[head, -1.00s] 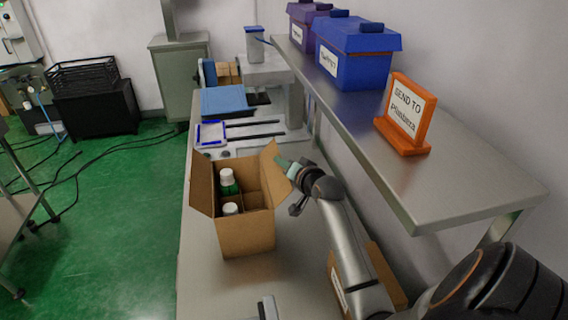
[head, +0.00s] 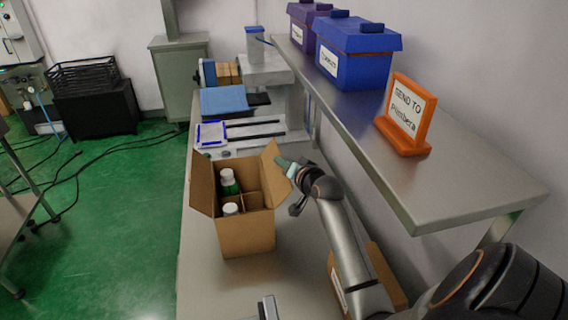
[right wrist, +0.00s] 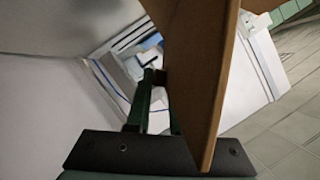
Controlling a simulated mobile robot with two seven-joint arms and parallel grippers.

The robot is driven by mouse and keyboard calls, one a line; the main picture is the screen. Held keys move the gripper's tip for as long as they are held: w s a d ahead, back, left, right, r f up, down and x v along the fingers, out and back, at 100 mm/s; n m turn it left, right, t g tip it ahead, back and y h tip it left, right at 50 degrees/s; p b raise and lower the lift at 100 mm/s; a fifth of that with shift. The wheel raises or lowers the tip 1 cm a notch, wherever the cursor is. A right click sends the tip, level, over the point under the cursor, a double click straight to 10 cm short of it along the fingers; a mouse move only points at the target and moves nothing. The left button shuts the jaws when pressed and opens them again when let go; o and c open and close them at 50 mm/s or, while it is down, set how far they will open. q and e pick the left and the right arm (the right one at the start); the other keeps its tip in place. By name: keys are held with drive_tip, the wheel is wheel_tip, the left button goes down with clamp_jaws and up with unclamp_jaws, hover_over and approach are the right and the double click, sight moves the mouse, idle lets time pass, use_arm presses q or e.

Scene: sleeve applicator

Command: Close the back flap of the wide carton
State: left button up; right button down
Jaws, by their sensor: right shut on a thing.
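The wide carton (head: 248,236) stands open on the steel bench in the head view. It holds dividers and two white-capped bottles (head: 228,180). Its left flap (head: 203,182) and right-hand flap (head: 272,168) stand up and lean outward. My right gripper (head: 286,165) is at the right-hand flap, shut on its upper part. In the right wrist view the brown flap (right wrist: 200,70) is seen close up and nearly edge-on, beside the green fingers (right wrist: 150,105). I cannot tell how deep the grip is.
Another brown carton (head: 385,275) is partly behind my right arm. A blue-edged tray (head: 211,134) lies behind the wide carton.

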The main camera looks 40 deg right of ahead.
sight(271, 173)
drive_tip(key=shift+a, duration=0.1)
drive_tip(key=shift+w+a+r+n+g+h, duration=0.35)
drive_tip(key=shift+a+r+n+g+h, duration=0.2)
drive_tip(key=shift+n, duration=0.65)
drive_tip(key=shift+w+a+r+n+g+h, duration=0.2)
drive_tip(key=shift+w+a+n+g+h, duration=0.1)
drive_tip(key=shift+a+n, duration=0.2)
drive_tip(key=shift+w+a+r+n+g+h, duration=0.15)
drive_tip(key=shift+a+n+g+h, duration=0.15)
drive_tip(key=shift+n, duration=0.3)
drive_tip(key=shift+a, duration=0.1)
drive_tip(key=c, duration=0.8)
unclamp_jaws()
drive_tip(key=shift+c, duration=0.2)
drive_tip(key=shift+a+r, duration=0.1)
drive_tip(key=shift+r, duration=0.05)
drive_tip(key=v, duration=1.2)
drive_tip(key=shift+s+b, duration=0.2)
drive_tip(key=shift+b, duration=0.15)
drive_tip(key=shift+a, duration=0.1)
drive_tip(key=shift+c, duration=0.4)
